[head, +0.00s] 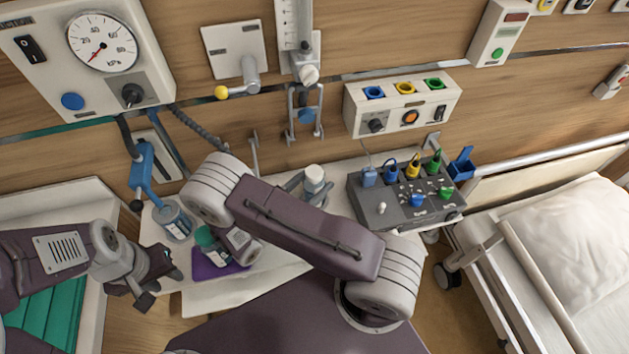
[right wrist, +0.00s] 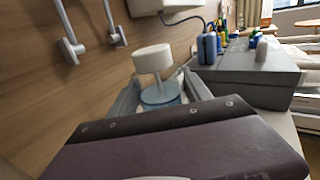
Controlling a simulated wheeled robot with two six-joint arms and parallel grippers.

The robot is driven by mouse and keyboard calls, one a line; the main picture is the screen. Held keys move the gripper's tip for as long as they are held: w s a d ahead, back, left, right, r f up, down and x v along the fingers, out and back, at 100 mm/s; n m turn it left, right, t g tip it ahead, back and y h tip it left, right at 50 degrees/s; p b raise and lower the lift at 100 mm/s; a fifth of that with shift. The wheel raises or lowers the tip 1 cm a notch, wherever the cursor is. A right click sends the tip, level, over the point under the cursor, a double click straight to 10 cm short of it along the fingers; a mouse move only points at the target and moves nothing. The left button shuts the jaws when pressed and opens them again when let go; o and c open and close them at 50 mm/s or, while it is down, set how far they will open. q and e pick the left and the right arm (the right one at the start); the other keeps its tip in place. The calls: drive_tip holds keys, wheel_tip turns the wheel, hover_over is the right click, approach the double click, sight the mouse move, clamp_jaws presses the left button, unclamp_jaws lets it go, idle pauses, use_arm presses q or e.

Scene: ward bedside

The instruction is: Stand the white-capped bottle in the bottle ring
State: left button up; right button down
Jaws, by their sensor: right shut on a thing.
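The white-capped bottle (head: 314,180) stands upright near the back of the bedside top in the head view. In the right wrist view its wide white cap (right wrist: 152,58) and pale blue body (right wrist: 160,93) show between the fingers. My right gripper (right wrist: 160,95) is shut on the bottle, low around its body; my arm hides most of this grip in the head view. My left gripper (head: 160,286) is open and empty at the left front. I cannot clearly make out the bottle ring.
A blue-rimmed clear jar (head: 174,222) and a teal-capped bottle (head: 207,238) on a purple mat (head: 206,269) stand left. A grey device (head: 372,214) with coloured plugs stands close right of the held bottle. The wall rail and panels are behind; a bed (head: 560,240) is right.

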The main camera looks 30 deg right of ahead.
drive_tip(key=shift+f, duration=0.1)
idle(0.3)
drive_tip(key=shift+c, duration=2)
unclamp_jaws()
